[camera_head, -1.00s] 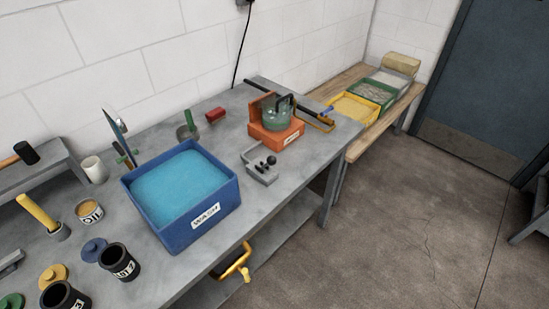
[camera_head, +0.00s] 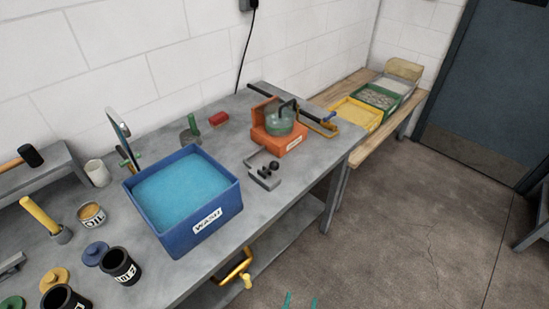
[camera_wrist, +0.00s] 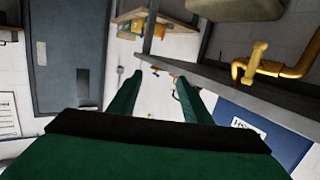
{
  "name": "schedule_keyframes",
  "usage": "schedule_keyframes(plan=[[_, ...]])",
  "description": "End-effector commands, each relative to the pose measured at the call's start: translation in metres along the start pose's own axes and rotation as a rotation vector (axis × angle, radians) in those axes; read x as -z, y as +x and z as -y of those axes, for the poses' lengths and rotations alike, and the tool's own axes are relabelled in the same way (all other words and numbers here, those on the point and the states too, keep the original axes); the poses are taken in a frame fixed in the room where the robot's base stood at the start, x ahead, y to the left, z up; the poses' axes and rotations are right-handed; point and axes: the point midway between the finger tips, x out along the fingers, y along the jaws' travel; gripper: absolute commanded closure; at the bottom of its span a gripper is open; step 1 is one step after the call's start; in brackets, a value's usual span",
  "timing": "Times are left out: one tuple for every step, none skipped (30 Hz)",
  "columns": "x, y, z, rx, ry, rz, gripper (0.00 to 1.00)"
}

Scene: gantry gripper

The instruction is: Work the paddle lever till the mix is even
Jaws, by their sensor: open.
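An orange-based mixer (camera_head: 283,142) with a clear greenish bowl (camera_head: 280,122) stands near the far right end of the grey bench. A dark bar with a handle reaches over the bowl; I cannot tell for sure which part is the paddle lever, nor how even the mix is. My gripper (camera_head: 300,300) shows only as two green fingertips at the bottom edge of the head view, well short of the mixer. In the wrist view my gripper (camera_wrist: 158,80) has its green fingers spread apart with nothing between them.
A blue WASH tub (camera_head: 205,225) of blue liquid stands on the bench. A small grey holder with dark knobs (camera_head: 264,175) sits before the mixer. A yellow pipe with a valve (camera_head: 238,268) juts below the bench edge.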

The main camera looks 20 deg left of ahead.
Motion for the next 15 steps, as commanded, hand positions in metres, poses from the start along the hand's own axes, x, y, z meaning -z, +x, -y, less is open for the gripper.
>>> schedule_keyframes(plan=[[0.007,0.018,0.004,0.014,-0.006,-0.017,0.56],[0.009,0.028,0.007,0.021,-0.010,-0.022,0.56],[0.013,0.040,0.011,0.032,-0.016,-0.029,0.56],[0.016,0.050,0.014,0.040,-0.021,-0.034,0.56],[0.020,0.059,0.017,0.048,-0.026,-0.040,0.56],[0.026,0.071,0.022,0.058,-0.032,-0.047,0.56],[0.030,0.080,0.025,0.066,-0.036,-0.053,0.56],[0.034,0.089,0.029,0.075,-0.040,-0.057,0.56],[0.041,0.102,0.034,0.085,-0.047,-0.066,0.56],[0.046,0.111,0.037,0.093,-0.051,-0.071,0.56],[0.051,0.119,0.041,0.101,-0.055,-0.077,0.56],[0.059,0.131,0.047,0.112,-0.061,-0.084,0.56],[0.065,0.140,0.051,0.120,-0.065,-0.091,0.56],[0.071,0.148,0.055,0.128,-0.070,-0.096,0.56],[0.080,0.159,0.061,0.139,-0.077,-0.103,0.56]])
